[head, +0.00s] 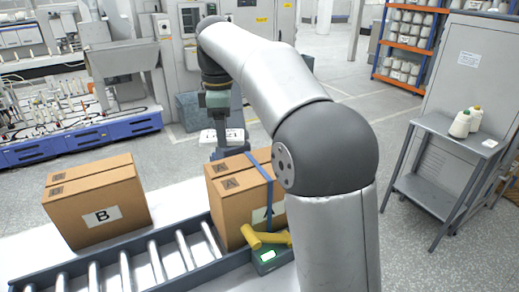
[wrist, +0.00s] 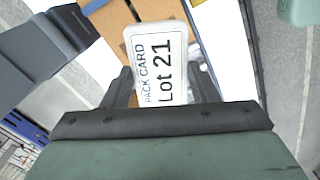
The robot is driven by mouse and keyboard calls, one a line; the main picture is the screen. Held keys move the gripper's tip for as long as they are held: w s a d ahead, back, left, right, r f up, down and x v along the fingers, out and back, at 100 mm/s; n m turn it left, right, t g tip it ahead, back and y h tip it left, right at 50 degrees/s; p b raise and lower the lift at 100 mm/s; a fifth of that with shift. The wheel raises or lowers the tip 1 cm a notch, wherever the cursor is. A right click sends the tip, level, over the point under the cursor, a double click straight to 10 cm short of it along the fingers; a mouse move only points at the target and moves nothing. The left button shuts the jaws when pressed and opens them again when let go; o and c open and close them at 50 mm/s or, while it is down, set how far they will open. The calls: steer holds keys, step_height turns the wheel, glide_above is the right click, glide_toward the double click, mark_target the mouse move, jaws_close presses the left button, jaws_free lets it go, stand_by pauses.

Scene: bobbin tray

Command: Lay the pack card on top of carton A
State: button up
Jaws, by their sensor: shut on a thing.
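The pack card (head: 234,134) is white, printed "PACK CARD Lot 21". It also shows in the wrist view (wrist: 160,60), held between the fingers of my gripper (wrist: 165,88). My gripper (head: 218,112) is shut on the card. In the head view, it is beyond and above the far side of carton A (head: 232,210). Carton A is brown, with a label "A" on its top and a blue strap around it. Part of its right side is hidden behind my arm. In the wrist view, brown cardboard (wrist: 112,22) shows beyond the card.
Carton B (head: 97,205) stands to the left of carton A. A roller conveyor (head: 150,262) runs in front of both. A grey side table (head: 440,150) with cones stands at the right.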

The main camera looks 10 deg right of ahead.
steer(key=w+d+f+p, duration=0.2)
steer(key=w+d+f, duration=0.1)
steer(key=w+d, duration=0.2)
steer(key=p, duration=0.1)
glide_above(251, 158)
steer(key=f, duration=0.5)
steer(key=shift+s+a, duration=0.25)
steer(key=shift+s, duration=0.1)
steer(key=f, duration=0.3)
steer(key=shift+w+d+f+p, duration=0.15)
steer(key=shift+w+d+p, duration=0.1)
steer(key=shift+p, duration=0.1)
steer(key=shift+f, duration=0.35)
steer(key=shift+f, duration=0.15)
steer(key=o, duration=1)
